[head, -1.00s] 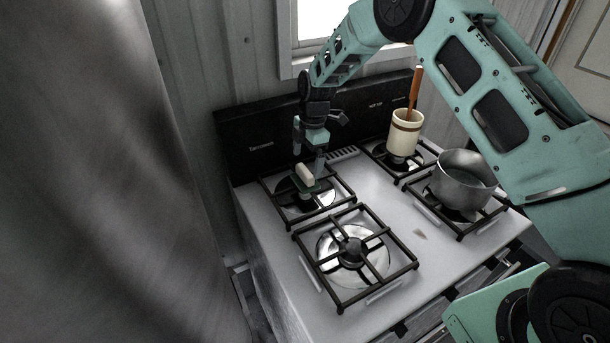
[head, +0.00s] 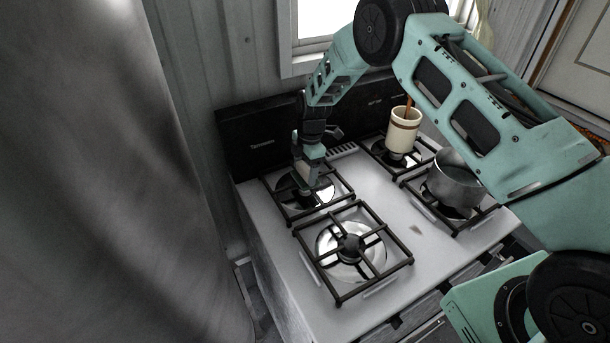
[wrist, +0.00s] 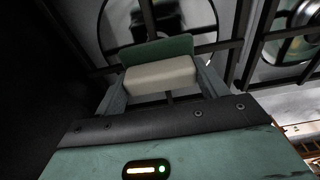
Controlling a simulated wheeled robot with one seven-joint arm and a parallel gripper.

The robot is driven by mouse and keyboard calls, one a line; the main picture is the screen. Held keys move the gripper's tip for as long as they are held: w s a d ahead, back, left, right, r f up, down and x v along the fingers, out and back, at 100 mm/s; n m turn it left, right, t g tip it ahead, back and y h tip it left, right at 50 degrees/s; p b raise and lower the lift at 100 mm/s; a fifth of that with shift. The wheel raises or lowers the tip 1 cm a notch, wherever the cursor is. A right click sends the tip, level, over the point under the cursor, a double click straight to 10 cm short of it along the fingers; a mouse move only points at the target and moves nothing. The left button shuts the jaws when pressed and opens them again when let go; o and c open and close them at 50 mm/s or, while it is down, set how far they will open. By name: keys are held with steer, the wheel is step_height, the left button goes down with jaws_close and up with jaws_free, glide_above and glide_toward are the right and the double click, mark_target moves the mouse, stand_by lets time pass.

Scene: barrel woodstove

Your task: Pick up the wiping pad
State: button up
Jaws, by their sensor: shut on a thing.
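The wiping pad (wrist: 160,76) is a cream block with a green layer along its far side. In the wrist view it sits between the two fingers of my gripper (wrist: 160,88), which is shut on it. In the head view my gripper (head: 307,185) is low over the back left burner of the stove, and the pad is mostly hidden by the gripper there. I cannot tell whether the pad still touches the burner grate.
The back left grate (head: 335,198) surrounds my gripper closely. A front left grate (head: 378,285) is bare. A cream crock (head: 403,130) with a wooden-handled utensil and a metal pot (head: 455,180) stand on the right burners. The black backsplash (head: 262,143) rises behind.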

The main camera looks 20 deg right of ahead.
mark_target(305, 168)
step_height(305, 168, up, 10)
steer(key=b, duration=0.4)
steer(key=shift+b, duration=0.3)
